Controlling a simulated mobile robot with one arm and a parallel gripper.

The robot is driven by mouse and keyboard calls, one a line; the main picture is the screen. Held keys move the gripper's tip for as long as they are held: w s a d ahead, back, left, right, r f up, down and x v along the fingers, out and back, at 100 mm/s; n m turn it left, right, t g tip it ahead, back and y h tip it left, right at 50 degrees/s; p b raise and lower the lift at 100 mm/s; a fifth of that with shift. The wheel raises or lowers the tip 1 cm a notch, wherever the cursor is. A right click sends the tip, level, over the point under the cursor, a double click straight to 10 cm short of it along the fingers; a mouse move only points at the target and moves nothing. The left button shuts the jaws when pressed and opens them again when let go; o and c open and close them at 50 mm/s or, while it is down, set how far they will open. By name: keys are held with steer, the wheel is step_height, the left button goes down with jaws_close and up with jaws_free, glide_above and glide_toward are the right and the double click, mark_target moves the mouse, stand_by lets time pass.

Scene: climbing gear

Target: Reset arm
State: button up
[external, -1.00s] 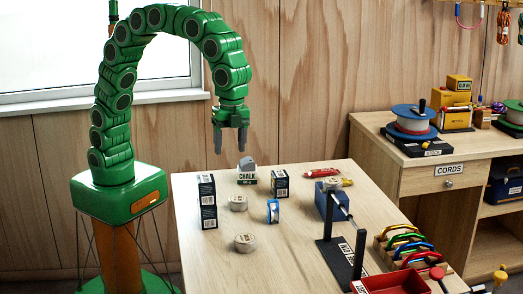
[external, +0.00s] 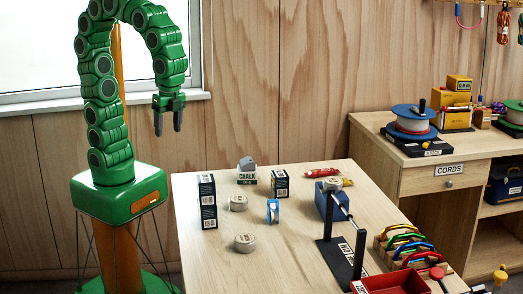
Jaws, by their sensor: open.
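My gripper (external: 168,122) hangs at the end of my green arm, to the left of the table and above its height. Its two grey fingers point down, apart and empty. The wooden table (external: 205,262) stands to the right of my base. Nothing on it touches my gripper.
On the table are dark labelled boxes (external: 207,200), a second box (external: 280,184), a chalk container (external: 246,172), round tins (external: 245,243), a blue item (external: 273,211), a black stand (external: 342,260), coloured carabiners (external: 405,245) and a red tray (external: 398,282). A cords cabinet (external: 415,182) stands right.

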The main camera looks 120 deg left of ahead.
steer(key=s+f+n, duration=0.2)
steer(key=s+f, duration=0.2)
steer(key=s, duration=1)
steer(key=shift+a+n, duration=0.3)
steer(key=shift+a, duration=0.1)
